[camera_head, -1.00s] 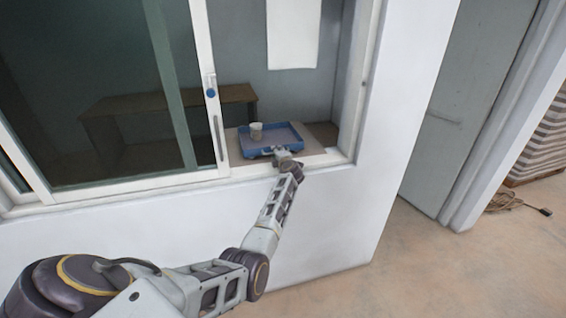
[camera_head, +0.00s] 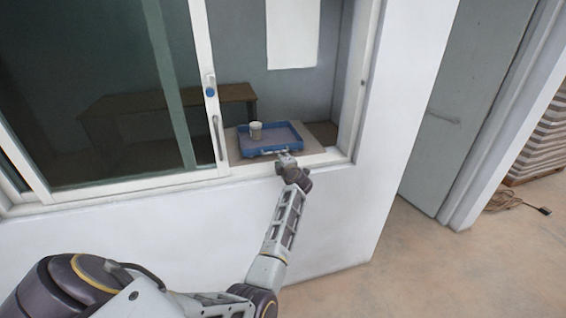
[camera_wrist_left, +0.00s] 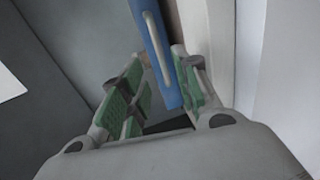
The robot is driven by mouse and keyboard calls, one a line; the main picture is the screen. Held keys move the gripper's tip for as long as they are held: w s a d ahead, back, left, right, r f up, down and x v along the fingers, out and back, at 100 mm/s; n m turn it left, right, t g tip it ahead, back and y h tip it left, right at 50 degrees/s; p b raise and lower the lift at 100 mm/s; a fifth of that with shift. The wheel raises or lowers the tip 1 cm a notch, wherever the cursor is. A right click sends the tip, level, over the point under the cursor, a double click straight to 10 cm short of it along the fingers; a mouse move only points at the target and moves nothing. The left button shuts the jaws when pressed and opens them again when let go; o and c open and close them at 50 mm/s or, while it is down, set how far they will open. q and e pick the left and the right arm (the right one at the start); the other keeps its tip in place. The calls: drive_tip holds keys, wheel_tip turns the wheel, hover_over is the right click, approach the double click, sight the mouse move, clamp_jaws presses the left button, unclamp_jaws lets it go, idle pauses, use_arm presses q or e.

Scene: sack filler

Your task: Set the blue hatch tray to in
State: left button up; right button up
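The blue hatch tray (camera_head: 247,152) lies flat on a board in the open window at centre. A pale bar handle (camera_head: 270,152) runs along its front wall. My left gripper (camera_head: 286,159) is at the tray's front edge, right of the handle's middle. In the left wrist view, its green-padded fingers (camera_wrist_left: 158,66) are spread apart. The tray's blue wall (camera_wrist_left: 168,86) and handle (camera_wrist_left: 157,45) show between them, nearer the right finger. Contact cannot be told. My right gripper is out of view.
The window frame's right post (camera_head: 356,95) stands close to the right of the tray. A brown bench (camera_head: 165,101) is behind the glass. White wall lies below the sill (camera_head: 318,158).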

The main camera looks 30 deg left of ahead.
use_arm(q)
drive_tip(key=shift+v, duration=1.3)
